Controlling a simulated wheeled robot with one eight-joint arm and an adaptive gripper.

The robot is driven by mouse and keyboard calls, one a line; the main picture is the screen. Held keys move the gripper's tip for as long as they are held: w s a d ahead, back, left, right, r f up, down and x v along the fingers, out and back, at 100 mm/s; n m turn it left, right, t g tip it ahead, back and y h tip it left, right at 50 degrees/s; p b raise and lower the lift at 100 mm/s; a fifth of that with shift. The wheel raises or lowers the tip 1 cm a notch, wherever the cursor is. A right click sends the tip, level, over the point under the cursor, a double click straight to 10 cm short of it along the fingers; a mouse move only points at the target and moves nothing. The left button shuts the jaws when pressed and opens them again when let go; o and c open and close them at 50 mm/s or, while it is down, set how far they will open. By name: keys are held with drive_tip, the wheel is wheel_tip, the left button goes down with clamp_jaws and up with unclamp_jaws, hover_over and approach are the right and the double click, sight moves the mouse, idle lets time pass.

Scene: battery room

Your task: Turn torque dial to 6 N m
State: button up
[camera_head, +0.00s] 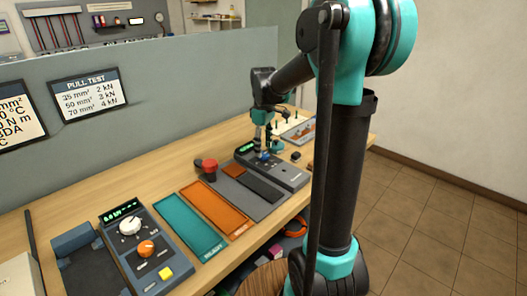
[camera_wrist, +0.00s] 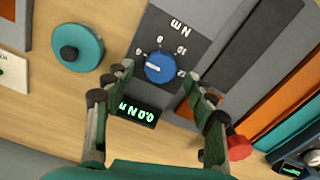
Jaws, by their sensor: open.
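The torque dial (camera_wrist: 160,67) is a round blue knob on a dark panel printed with numbers and "N m". In the wrist view its white mark points to the left; the small numbers around it are hard to read. My gripper (camera_wrist: 157,80) is open, with one finger on each side of the dial in the wrist view. I cannot tell whether a finger touches it. In the head view my gripper (camera_head: 264,150) is down over the grey torque unit (camera_head: 288,174).
A red button (camera_head: 209,166) stands left of the torque unit. Orange (camera_head: 216,206) and teal (camera_head: 189,226) trays lie nearer, then another dial unit (camera_head: 147,250). A teal round object (camera_wrist: 76,48) is left of the dial in the wrist view. A grey partition (camera_head: 150,100) backs the bench.

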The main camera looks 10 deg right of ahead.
sight(264, 154)
wheel_tip(264, 154, up, 10)
drive_tip(key=shift+f, duration=0.2)
idle(0.3)
